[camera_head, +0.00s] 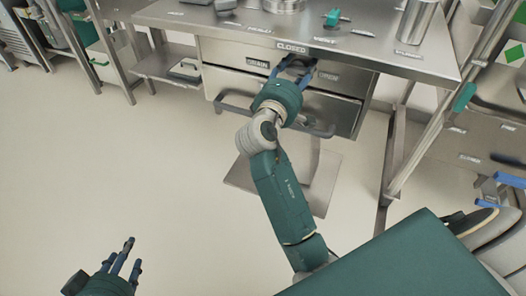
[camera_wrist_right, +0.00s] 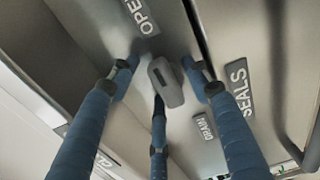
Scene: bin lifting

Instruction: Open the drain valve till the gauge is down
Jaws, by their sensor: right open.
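A small grey lever (camera_wrist_right: 165,82), which looks like the drain valve handle, sits between the three blue fingers of my right gripper (camera_wrist_right: 160,100) in the right wrist view. The fingers are open around it; I cannot tell whether any touches it. An OPEN label (camera_wrist_right: 141,17) and a DRAIN label (camera_wrist_right: 203,127) are close by. In the head view my right gripper (camera_head: 293,66) is at the counter's front edge, just below the CLOSED label (camera_head: 292,48), and hides the lever. My left gripper (camera_head: 121,259) is open and empty over the floor. I cannot make out a gauge.
The steel counter (camera_head: 210,22) has drawers with bar handles (camera_head: 318,130) below its edge. A green-handled item (camera_head: 333,17) and a metal cylinder (camera_head: 415,20) stand on top. A rack (camera_head: 408,150) bounds the right. The floor at left is clear.

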